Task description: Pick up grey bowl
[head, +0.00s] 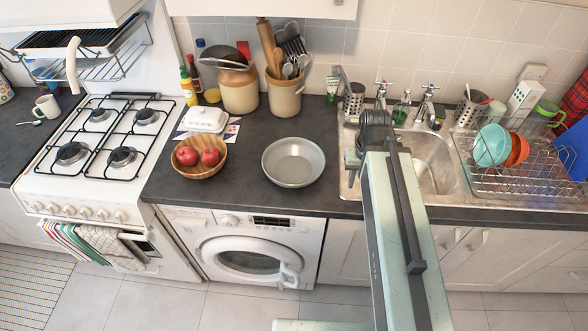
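The grey bowl (294,165) is wide, shallow and looks empty. It sits upright on the dark counter, above the washing machine and near the front edge. My arm reaches up from the bottom right of the head view. My gripper (352,160) is at the arm's far end, over the left rim of the sink and to the right of the bowl, apart from it. The arm's end hides most of the gripper, so I cannot tell whether its fingers are open or shut.
A wooden bowl of red apples (187,176) stands left of the grey bowl. A utensil crock (285,95) and a white butter dish (204,118) stand behind. The sink (430,175) and dish rack (510,180) are right. Counter around the grey bowl is clear.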

